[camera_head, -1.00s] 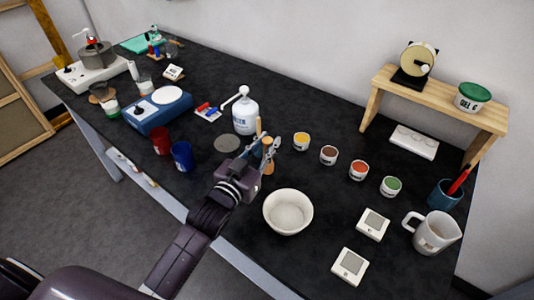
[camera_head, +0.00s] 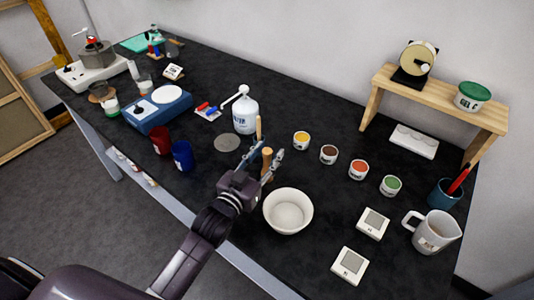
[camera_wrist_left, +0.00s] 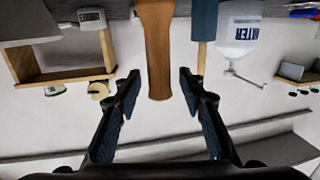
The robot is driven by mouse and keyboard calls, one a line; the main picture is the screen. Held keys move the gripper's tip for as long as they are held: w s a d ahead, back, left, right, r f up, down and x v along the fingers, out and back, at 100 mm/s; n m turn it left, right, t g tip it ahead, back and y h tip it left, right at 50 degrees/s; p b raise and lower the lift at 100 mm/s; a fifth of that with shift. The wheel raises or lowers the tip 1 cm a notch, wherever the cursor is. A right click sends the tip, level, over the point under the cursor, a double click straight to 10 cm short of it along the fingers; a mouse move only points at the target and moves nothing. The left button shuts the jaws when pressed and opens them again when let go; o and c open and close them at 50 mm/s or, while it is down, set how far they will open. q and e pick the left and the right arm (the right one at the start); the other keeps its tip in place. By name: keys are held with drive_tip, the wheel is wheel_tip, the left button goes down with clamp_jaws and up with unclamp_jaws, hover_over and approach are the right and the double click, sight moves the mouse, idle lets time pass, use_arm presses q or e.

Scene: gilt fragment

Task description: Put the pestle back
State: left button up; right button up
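A brown wooden handle with a rounded end, seemingly the pestle (camera_head: 267,159), stands upright behind the white bowl (camera_head: 288,211) in the head view. My left gripper (camera_head: 271,148) is open around it. In the left wrist view the wooden handle (camera_wrist_left: 157,50) lies between the two fingers (camera_wrist_left: 158,80), with gaps showing beside it. A blue tool with a tan end (camera_wrist_left: 203,28) is close beside it there; a tan tip (camera_head: 258,127) shows behind my fingers in the head view. The lower ends are hidden. My right gripper is not in view.
The water bottle (camera_head: 245,112) stands behind the gripper. Blue (camera_head: 182,156) and red (camera_head: 162,141) cups are to the left. Several small paint pots, including a yellow one (camera_head: 301,140), line up to the right. A white jug (camera_head: 432,232) stands at the far right.

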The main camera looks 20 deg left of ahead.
use_arm(q)
drive_tip(key=shift+r, duration=0.15)
drive_tip(key=s+a+b, duration=0.2)
drive_tip(key=s, duration=0.9)
drive_tip(key=shift+s+r, duration=0.3)
drive_tip(key=shift+s, duration=0.1)
drive_tip(key=shift+a, duration=0.1)
